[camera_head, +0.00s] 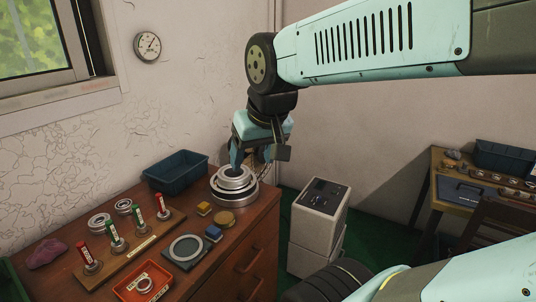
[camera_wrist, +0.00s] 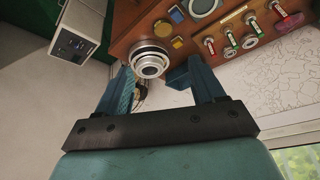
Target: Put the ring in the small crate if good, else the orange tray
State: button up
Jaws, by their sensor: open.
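A silver ring (camera_head: 234,173) lies on top of a round stepped metal stand (camera_head: 234,196) at the cabinet's back right corner; it also shows in the wrist view (camera_wrist: 149,63). My gripper (camera_head: 240,160) is just above it, pointing down. In the wrist view my gripper (camera_wrist: 158,70) is open and empty, with the ring between the fingers, nearer the left one. I cannot tell whether the fingers reach down beside it. A dark blue crate (camera_head: 177,184) stands left of the stand, empty as far as I see. The orange tray (camera_head: 125,291) at the front holds a small ring (camera_head: 144,284).
A wooden rack (camera_head: 134,246) carries several posts with red and green labels. Two loose rings (camera_head: 99,221) lie behind it. A white box (camera_head: 319,211) stands right of the cabinet.

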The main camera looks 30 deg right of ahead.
jog(key=shift+s+d+r+t, duration=0.2)
jog(key=shift+s+d, duration=0.25)
jog(key=shift+s, duration=0.2)
jog(key=shift+s+d+r+t, duration=0.1)
jog(key=shift+s+d+r, duration=0.05)
jog(key=shift+s+d, duration=0.4)
jog(key=shift+a, duration=0.1)
